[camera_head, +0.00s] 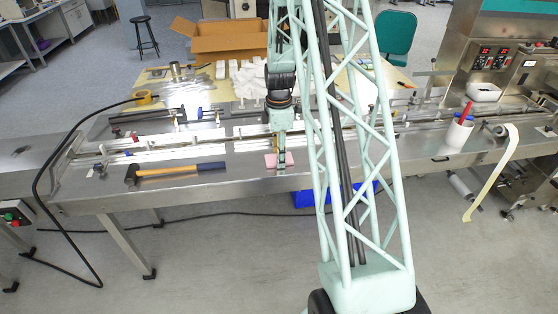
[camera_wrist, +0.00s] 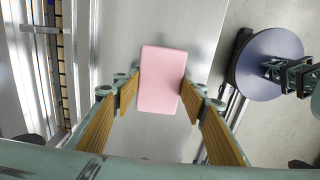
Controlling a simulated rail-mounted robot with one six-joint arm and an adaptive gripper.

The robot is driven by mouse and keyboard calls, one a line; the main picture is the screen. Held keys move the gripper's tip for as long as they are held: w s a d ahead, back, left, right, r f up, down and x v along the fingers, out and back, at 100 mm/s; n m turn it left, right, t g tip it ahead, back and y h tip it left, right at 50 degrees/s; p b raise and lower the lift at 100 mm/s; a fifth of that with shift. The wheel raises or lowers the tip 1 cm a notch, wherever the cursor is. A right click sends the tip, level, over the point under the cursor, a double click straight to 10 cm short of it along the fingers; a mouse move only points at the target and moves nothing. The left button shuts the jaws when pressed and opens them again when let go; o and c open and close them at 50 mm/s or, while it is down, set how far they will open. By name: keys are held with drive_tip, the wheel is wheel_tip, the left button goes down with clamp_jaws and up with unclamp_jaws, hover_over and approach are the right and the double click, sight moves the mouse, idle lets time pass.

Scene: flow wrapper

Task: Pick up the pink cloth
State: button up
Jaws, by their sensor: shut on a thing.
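The pink cloth (camera_wrist: 162,79) is a flat pink rectangle between the two fingers of my gripper (camera_wrist: 160,98) in the wrist view. The fingers have ribbed tan pads and press on its left and right edges. In the head view the pink cloth (camera_head: 270,160) shows at the front of the steel bench, right below my gripper (camera_head: 281,158). My gripper is shut on it. I cannot tell whether the cloth is clear of the bench top.
A hammer (camera_head: 175,172) with a yellow and blue handle lies left on the steel bench (camera_head: 225,184). Guide rails (camera_head: 190,147) run behind it. A white cup (camera_head: 459,134) with a red item stands at right. An open cardboard box (camera_head: 218,42) is at the back.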

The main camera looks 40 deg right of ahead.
drive_tip(key=shift+r, duration=0.15)
drive_tip(key=shift+r, duration=1.55)
drive_tip(key=shift+s+a+r, duration=0.1)
drive_tip(key=shift+s, duration=0.1)
drive_tip(key=s+a+r, duration=0.1)
drive_tip(key=s+a, duration=0.8)
drive_tip(key=s, duration=0.3)
drive_tip(key=shift+s+r, duration=0.2)
drive_tip(key=shift+s, duration=0.15)
drive_tip(key=shift+w, duration=0.1)
drive_tip(key=shift+c, duration=0.3)
